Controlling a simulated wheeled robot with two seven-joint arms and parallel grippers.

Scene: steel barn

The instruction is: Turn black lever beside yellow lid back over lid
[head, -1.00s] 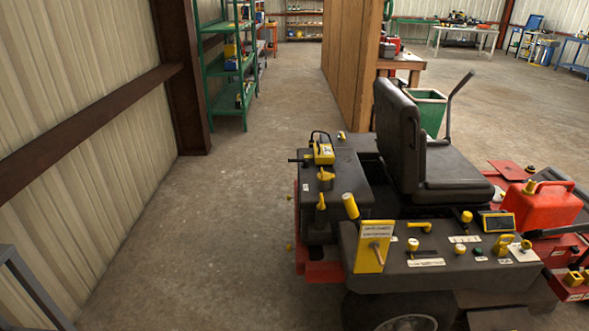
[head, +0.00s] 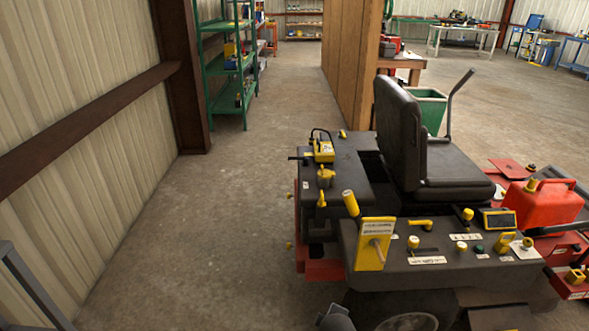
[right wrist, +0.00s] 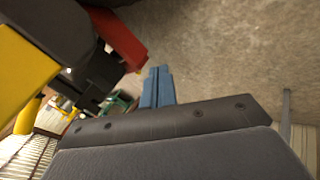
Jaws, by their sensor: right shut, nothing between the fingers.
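In the head view a yellow box-like lid (head: 323,152) sits on the mower's black left rear deck, with a black looped handle on top. A thin black lever (head: 299,158) sticks out to the left at its side, roughly level; it is too small to see its joint. My right gripper (right wrist: 157,84) shows blue fingertips pressed together in the right wrist view, shut and empty, over the concrete floor beside the mower. The lid and lever cannot be made out in that view. My left gripper is not in view.
The mower's black seat (head: 450,170) stands right of the lid. A yellow upright plate (head: 374,243) and yellow knobs line the near deck. A red fuel can (head: 552,204) is at right. The concrete aisle (head: 235,220) left of the mower is clear, bounded by a metal wall.

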